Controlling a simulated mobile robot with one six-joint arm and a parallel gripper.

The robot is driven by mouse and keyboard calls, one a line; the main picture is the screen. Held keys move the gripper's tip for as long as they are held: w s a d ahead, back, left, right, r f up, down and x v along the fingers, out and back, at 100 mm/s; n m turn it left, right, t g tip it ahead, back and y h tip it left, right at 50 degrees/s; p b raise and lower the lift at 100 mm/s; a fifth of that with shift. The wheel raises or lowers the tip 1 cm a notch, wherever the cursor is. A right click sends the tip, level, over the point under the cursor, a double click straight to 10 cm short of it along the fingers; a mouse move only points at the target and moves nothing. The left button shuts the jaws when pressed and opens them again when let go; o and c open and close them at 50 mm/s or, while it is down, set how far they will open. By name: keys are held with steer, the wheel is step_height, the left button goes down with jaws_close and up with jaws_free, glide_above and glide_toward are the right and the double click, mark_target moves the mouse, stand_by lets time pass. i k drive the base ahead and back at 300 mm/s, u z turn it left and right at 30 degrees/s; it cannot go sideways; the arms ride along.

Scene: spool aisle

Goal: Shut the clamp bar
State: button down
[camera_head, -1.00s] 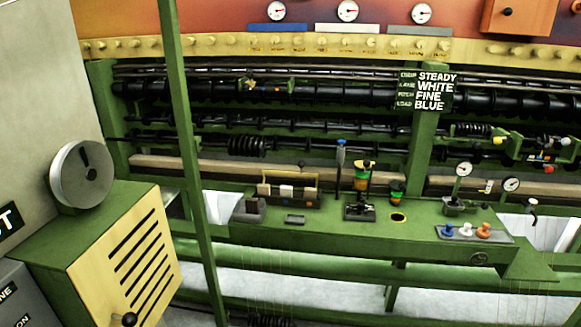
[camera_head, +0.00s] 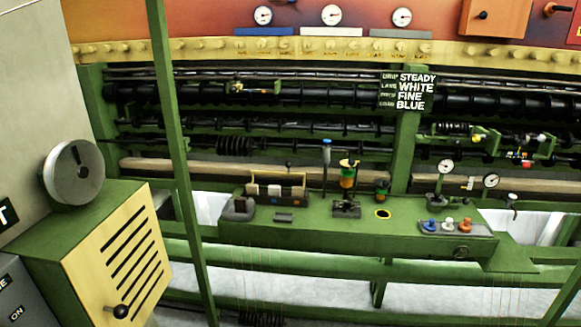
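On the green console (camera_head: 310,232) a small holder (camera_head: 277,198) contains several pale and brown blocks. A thin yellowish bar (camera_head: 276,174) runs along its top; it looks like the clamp bar, and a dark knob (camera_head: 288,163) stands behind it. I cannot tell for certain whether the bar is raised or down. A dark rounded block (camera_head: 238,208) sits at the holder's left and a small dark plate (camera_head: 283,217) lies in front. My gripper is not in view.
A green upright post (camera_head: 180,150) stands left of the console. A yellow slatted cabinet (camera_head: 120,255) with a grey wheel (camera_head: 73,172) is at the left. Right of the holder stand a blue-topped lever (camera_head: 326,160), an orange-and-green spool stand (camera_head: 347,185) and gauges (camera_head: 445,168).

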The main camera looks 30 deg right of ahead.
mark_target(288, 165)
steer(key=z, duration=0.05)
steer(key=i, duration=1)
steer(key=u, duration=0.05)
